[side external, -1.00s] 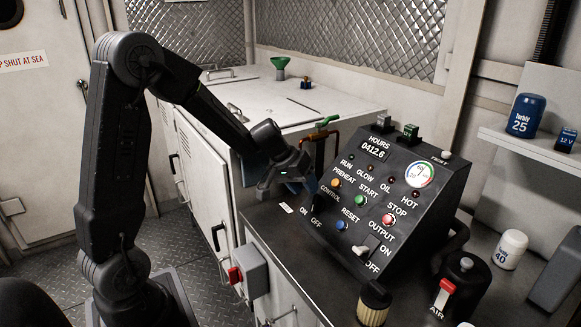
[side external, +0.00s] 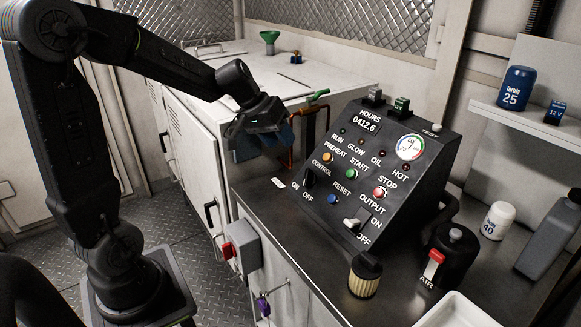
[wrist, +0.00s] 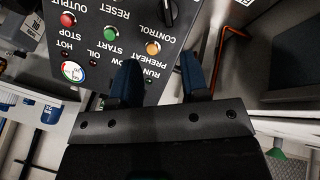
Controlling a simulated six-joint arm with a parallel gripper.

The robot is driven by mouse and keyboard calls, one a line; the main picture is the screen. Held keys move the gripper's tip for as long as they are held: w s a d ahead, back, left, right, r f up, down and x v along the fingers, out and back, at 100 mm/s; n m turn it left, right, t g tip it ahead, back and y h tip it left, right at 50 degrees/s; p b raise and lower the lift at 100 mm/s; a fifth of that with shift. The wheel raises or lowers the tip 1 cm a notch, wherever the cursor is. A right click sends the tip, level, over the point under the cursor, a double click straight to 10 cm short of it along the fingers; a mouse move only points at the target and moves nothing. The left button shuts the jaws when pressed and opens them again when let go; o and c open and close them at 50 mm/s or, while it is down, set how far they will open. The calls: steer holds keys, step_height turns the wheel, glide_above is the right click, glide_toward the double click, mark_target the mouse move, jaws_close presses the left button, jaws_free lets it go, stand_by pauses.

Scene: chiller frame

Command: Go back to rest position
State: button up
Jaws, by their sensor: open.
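My gripper (side external: 278,137) is open and empty. It hangs above the back left of the black control panel (side external: 345,205), clear of its face, with its dark blue fingers tilted downward. In the wrist view my gripper (wrist: 158,75) shows two blue fingers spread apart with nothing between them. The panel lies beyond them and appears upside down, with the orange preheat button (wrist: 153,48), green start button (wrist: 110,48) and red stop button (wrist: 68,19). The black control knob (side external: 310,179) and pale output switch (side external: 352,222) are on the panel's face.
An orange pipe with a green handle (side external: 318,95) stands close beside my gripper. The white cabinet top (side external: 235,85) lies behind. Space above the panel is free.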

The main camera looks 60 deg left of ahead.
steer(key=s+d+r+m+y, duration=0.1)
steer(key=s+d+r+m, duration=0.1)
steer(key=s+d, duration=0.4)
steer(key=s+d+r+m+y, duration=0.1)
steer(key=s+d+m, duration=0.2)
steer(key=s+d, duration=0.4)
steer(key=s, duration=0.5)
steer(key=shift+s+d+r, duration=0.25)
steer(key=shift+d+r, duration=0.05)
steer(key=shift+r, duration=0.1)
steer(key=shift+w+r, duration=0.1)
